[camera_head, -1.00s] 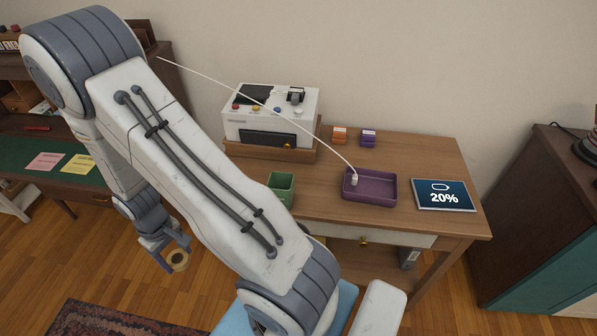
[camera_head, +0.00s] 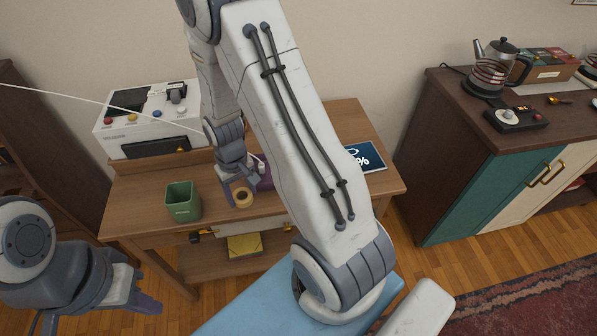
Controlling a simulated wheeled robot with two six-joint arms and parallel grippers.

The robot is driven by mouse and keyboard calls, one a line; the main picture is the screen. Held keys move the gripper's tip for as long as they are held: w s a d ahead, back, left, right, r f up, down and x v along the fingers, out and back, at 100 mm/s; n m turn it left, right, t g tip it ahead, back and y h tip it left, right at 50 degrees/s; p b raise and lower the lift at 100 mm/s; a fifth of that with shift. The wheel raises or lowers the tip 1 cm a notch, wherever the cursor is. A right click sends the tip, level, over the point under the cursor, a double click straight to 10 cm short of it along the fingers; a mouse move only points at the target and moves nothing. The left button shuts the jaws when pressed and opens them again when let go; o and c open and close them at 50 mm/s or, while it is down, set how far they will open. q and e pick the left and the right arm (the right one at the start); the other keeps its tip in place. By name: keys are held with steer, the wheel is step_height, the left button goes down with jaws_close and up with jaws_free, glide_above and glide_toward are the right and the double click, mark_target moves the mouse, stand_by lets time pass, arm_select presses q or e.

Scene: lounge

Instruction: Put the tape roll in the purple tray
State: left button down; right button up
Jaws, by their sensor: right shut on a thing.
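My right gripper (camera_head: 241,196) is shut on the tape roll (camera_head: 243,199), a small tan ring with a dark hole. It holds the roll over the front of the wooden table, at the left end of the purple tray. The purple tray (camera_head: 265,183) is mostly hidden behind my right arm; only part of its left side shows. I cannot tell how high the roll is above the table. My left gripper (camera_head: 148,303) is low at the left, away from the table; whether it is open is unclear.
A green square cup (camera_head: 183,201) stands on the wooden table (camera_head: 135,195) left of the tray. A white machine with coloured buttons (camera_head: 150,122) is at the back left, with a white cord near it. A cabinet (camera_head: 470,150) stands further right.

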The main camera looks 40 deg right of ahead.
steer(key=s+d+r+m+b, duration=0.3)
steer(key=s+d+m, duration=0.15)
steer(key=d, duration=0.45)
steer(key=s+d+r+m+b, duration=0.25)
steer(key=s+d, duration=0.25)
steer(key=d, duration=0.4)
steer(key=w+f, duration=0.2)
steer(key=w, duration=0.1)
steer(key=w+f, duration=0.2)
steer(key=w, duration=0.2)
steer(key=w+f, duration=0.2)
steer(key=w, duration=0.1)
steer(key=shift+w+p, duration=0.35)
steer(key=shift+w, duration=0.05)
step_height(320, 180, down, 4)
steer(key=shift+f, duration=0.2)
steer(key=o, duration=1)
steer(key=shift+r, duration=0.1)
steer(key=shift+o, duration=0.2)
